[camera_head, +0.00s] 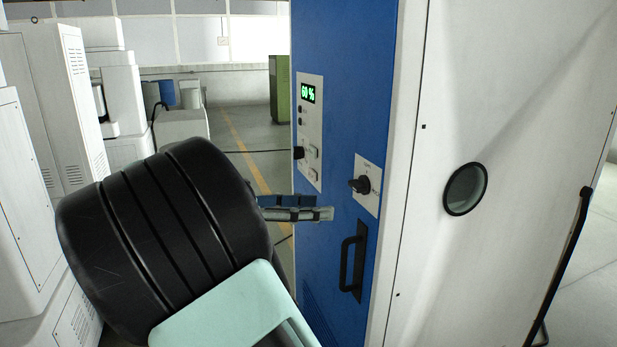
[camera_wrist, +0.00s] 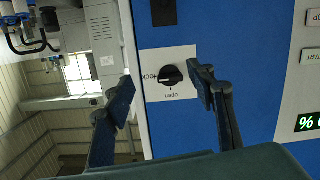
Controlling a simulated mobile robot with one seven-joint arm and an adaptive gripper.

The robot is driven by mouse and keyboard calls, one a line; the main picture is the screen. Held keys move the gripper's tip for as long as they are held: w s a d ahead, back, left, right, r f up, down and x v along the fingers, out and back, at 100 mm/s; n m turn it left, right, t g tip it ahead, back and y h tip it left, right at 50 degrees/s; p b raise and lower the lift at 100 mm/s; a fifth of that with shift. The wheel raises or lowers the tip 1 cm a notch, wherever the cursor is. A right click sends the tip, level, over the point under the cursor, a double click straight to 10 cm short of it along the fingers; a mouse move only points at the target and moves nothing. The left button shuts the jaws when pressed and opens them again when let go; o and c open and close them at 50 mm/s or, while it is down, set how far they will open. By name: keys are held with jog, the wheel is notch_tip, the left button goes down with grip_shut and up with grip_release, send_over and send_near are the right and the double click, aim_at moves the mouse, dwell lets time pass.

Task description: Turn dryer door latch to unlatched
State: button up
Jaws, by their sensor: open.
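The dryer (camera_head: 341,70) has a blue door face with a white side. Its latch is a black knob (camera_head: 360,185) on a small white plate on that face. In the wrist view the knob (camera_wrist: 171,75) sits on its plate with small labels to the left and below; they look upside down, and I cannot tell for sure which one the knob points at. My gripper (camera_head: 322,207) is open and empty, to the left of the knob and slightly lower. In the wrist view my gripper's fingers (camera_wrist: 163,87) are spread on either side of the knob, apparently short of it.
A black pull handle (camera_head: 353,262) is below the latch. A control panel (camera_head: 309,130) with a green display and another black knob is up and left. A round porthole (camera_head: 466,188) is on the white side. Grey cabinets (camera_head: 50,90) stand left; open floor lies behind.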

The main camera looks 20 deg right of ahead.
aim_at(352, 185)
jog(key=shift+m+h, duration=0.9)
jog(key=d+r, duration=0.1)
jog(key=d, duration=0.2)
jog(key=w+d, duration=0.1)
jog(key=d, duration=0.2)
jog(key=d+r+p, duration=0.1)
jog(key=d, duration=0.2)
jog(key=shift+w+r, duration=0.3)
jog(key=shift+w, duration=0.1)
jog(key=shift+a, duration=0.1)
jog(key=c, duration=1.2)
